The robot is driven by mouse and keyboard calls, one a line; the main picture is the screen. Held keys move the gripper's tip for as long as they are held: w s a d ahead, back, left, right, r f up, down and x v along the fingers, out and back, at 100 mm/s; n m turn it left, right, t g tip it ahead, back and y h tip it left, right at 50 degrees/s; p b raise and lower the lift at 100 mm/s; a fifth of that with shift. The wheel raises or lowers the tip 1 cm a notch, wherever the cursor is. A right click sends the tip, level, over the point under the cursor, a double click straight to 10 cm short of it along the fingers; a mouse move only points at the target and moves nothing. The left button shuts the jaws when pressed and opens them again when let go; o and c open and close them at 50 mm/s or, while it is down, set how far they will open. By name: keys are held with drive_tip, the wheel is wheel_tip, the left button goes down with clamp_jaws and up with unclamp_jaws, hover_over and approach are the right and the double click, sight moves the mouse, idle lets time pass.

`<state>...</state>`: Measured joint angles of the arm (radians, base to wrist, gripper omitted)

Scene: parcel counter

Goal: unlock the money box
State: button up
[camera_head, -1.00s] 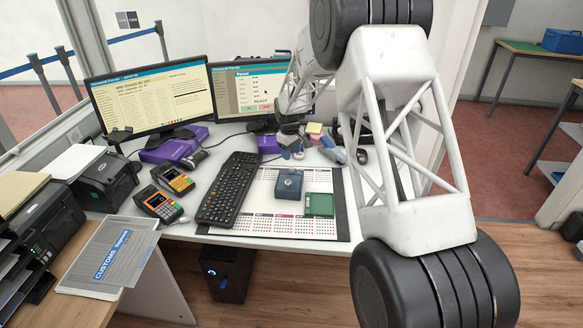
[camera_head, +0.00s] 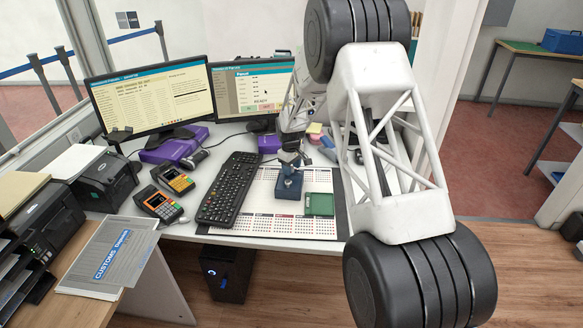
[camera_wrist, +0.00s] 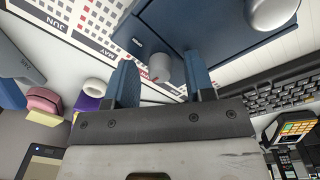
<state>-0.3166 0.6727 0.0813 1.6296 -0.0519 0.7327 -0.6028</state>
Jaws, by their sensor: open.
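The blue money box (camera_head: 281,193) stands on the desk mat, left of a green-topped pad. In the wrist view, its blue face (camera_wrist: 225,30) fills the upper middle and carries a large round grey knob (camera_wrist: 272,12). A small grey cylindrical piece with a red mark (camera_wrist: 159,68) sits near the box's edge; I cannot tell whether it is a key or a lock knob. My gripper (camera_wrist: 159,62) is open, with a blue finger on either side of this piece, apart from it. In the head view my gripper (camera_head: 289,166) is right over the box and hides part of it.
The green pad (camera_head: 319,204) stands close to the box's right. The black keyboard (camera_head: 229,188) lies to the left. Monitors (camera_head: 151,96) and purple boxes (camera_head: 174,145) are behind. The front of the calendar mat (camera_head: 275,226) is clear.

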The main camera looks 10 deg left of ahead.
clamp_jaws()
drive_tip(key=shift+m, duration=0.3)
drive_tip(key=m, duration=0.8)
drive_tip(key=shift+m, duration=0.4)
drive_tip(key=m, duration=0.4)
drive_tip(key=shift+a, duration=0.1)
drive_tip(key=shift+m+g, duration=0.3)
drive_tip(key=shift+m, duration=2.2)
